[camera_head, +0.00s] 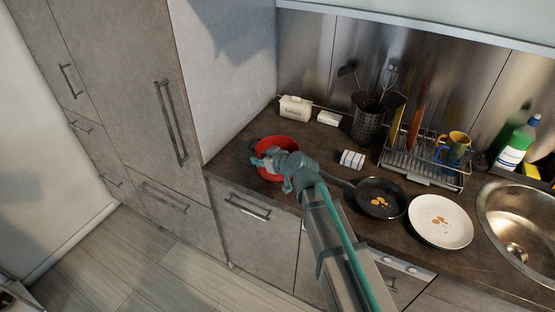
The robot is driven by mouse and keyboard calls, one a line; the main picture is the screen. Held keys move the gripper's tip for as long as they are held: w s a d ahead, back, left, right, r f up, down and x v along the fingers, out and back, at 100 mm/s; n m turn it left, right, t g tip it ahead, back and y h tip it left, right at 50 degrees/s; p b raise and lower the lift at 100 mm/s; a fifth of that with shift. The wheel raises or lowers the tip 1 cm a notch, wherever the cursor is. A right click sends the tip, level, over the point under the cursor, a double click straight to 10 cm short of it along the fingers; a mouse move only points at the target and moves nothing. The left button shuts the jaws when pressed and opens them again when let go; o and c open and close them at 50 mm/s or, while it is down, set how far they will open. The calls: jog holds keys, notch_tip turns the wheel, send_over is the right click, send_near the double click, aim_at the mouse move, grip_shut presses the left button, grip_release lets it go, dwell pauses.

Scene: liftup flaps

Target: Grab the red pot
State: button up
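The red pot (273,140) stands on the dark countertop near its left end, close to the tall cabinet. It is round and open at the top. My gripper (262,162) is at the pot, over its left and middle part from this view. My arm comes up from the bottom of the picture and hides the pot's right side. The fingers are small and blend with the wrist, so I cannot tell whether they are open, shut, or touching the pot.
A frying pan (381,198), a plate (441,222) and the sink (520,220) lie to the right. A white box (351,159), a labelled container (295,108), a utensil holder (368,128) and a dish rack (425,160) stand behind. A tall cabinet (130,90) bounds the left.

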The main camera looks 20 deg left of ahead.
grip_shut()
jog(key=shift+r, duration=0.15)
dwell(0.6)
